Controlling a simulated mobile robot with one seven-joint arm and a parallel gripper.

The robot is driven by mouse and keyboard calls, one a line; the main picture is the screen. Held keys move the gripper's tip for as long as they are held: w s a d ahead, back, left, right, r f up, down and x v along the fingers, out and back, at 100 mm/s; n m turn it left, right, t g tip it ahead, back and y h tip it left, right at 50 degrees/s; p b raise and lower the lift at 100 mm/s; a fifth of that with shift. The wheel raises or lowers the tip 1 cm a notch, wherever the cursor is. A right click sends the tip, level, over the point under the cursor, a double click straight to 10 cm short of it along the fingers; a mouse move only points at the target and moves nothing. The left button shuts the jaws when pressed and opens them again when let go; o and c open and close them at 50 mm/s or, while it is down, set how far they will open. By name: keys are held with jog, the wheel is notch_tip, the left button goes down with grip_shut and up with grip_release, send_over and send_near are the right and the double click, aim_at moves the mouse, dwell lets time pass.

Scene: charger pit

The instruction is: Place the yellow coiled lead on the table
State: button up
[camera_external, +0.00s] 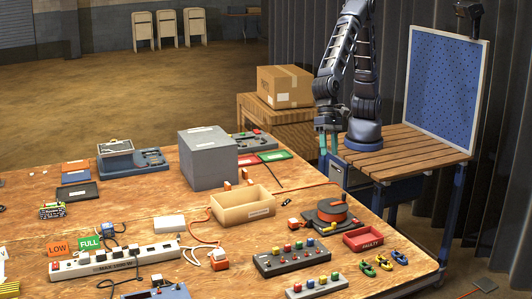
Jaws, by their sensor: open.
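The yellow coiled lead (384,263) appears to be the middle one of three small coiled leads on the front right part of the large wooden table (150,210). A greenish coil (366,268) lies to its left and a blue coil (399,257) to its right. My gripper (328,148) hangs pointing down near the table's far right edge, well behind and apart from the leads. Its teal fingers are spread, and I see nothing between them.
A red tray marked FAULTY (363,239) sits just behind the coils. A cable reel (331,215), button boxes (294,257), an open tan box (243,207) and a grey box (208,158) crowd the table. A slatted bench (415,155) with a blue pegboard (444,85) stands behind right.

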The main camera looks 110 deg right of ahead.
jog(key=s+d+r+n+t, duration=0.1)
jog(key=s+d+r+n, duration=0.3)
jog(key=d, duration=0.6)
jog(key=s+d+r+h, duration=0.1)
jog(key=d+r, duration=0.4)
jog(key=d, duration=0.5)
jog(key=s+d+r+n+t, duration=0.1)
jog(key=s+d+r+n, duration=0.3)
jog(key=d, duration=0.6)
jog(key=s+d+n+t+h, duration=0.1)
jog(key=s+d+n+h, duration=0.2)
jog(key=s+d, duration=1.5)
jog(key=shift+s+d+r+n, duration=0.15)
jog(key=shift+d+r+n, duration=0.25)
jog(key=shift+n, duration=0.4)
